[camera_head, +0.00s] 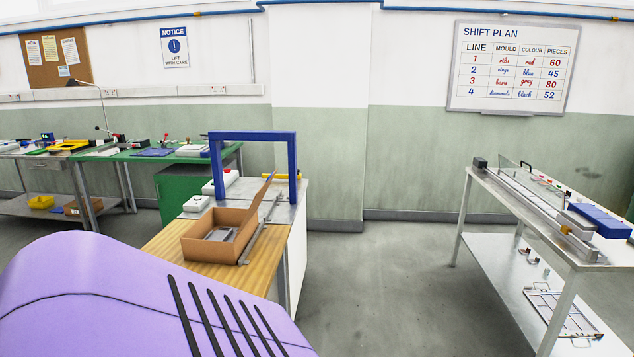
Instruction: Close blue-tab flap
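An open cardboard box (193,250) stands on the wooden part of a bench left of the middle. One flap (258,203) stands up on its right side, tilted outward. Neither of my grippers is in view.
A blue gantry frame (252,135) stands on the bench (160,247) behind the box. A long grey bar (263,228) lies right of the box. Open floor (370,290) separates this bench from a metal table (484,184) at right. A green bench (120,157) stands at back left.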

